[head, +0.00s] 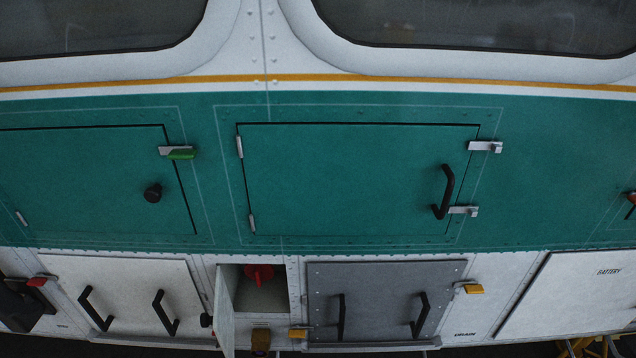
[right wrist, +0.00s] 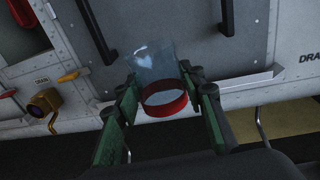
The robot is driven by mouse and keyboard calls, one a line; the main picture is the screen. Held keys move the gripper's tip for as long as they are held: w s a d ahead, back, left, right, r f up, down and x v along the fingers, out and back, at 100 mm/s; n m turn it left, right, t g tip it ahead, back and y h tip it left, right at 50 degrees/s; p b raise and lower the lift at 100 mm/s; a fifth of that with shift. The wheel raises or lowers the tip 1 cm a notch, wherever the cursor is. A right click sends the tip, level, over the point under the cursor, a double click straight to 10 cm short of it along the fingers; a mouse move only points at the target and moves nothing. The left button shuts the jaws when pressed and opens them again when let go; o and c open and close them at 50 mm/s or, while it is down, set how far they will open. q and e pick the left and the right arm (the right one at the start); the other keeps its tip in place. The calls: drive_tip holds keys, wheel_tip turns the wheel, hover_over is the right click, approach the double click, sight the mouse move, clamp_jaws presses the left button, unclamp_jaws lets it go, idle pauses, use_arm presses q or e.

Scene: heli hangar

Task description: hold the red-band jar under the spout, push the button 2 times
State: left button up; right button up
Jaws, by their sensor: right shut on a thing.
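The red-band jar (right wrist: 155,64) is clear glass with a wide red band (right wrist: 164,98). It shows in the right wrist view, tilted in the picture, between the green fingers of my right gripper (right wrist: 159,80), which is shut on it. A brass fitting (right wrist: 45,103) with a short bent pipe, likely the spout, is on the panel left of the jar, clearly apart from it. The brass fitting also shows at the bottom of the head view (head: 261,342). I cannot tell which part is the button. My left gripper is in neither view.
An open compartment with a red handle-like part (head: 259,273) is above the brass fitting, its door (head: 225,312) swung out. Yellow latches (head: 298,333) and a grey hatch with black handles (head: 380,290) are to its right. A green hatch (head: 350,180) is above.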

drive_tip(key=s+a+f+n+g+y+b, duration=0.1)
drive_tip(key=a+f+n+y+b, duration=0.2)
drive_tip(key=a+f, duration=0.55)
drive_tip(key=a+f+n+g+y+b, duration=0.15)
drive_tip(key=a+f+b, duration=0.35)
drive_tip(key=a, duration=0.7)
drive_tip(key=s+a+f+n+y+b, duration=0.1)
drive_tip(key=a+f+y+b, duration=0.25)
drive_tip(key=a+f, duration=0.45)
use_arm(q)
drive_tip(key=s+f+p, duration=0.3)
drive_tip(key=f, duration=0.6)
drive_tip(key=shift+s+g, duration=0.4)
use_arm(e)
drive_tip(key=w+a+r, duration=0.2)
drive_tip(key=w+r, duration=0.1)
drive_tip(key=w, duration=0.6)
drive_tip(key=shift+w+a+r, duration=0.2)
drive_tip(key=shift+a+r, duration=0.15)
drive_tip(key=shift+a, duration=0.05)
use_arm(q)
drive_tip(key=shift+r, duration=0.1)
use_arm(e)
drive_tip(key=shift+g, duration=0.25)
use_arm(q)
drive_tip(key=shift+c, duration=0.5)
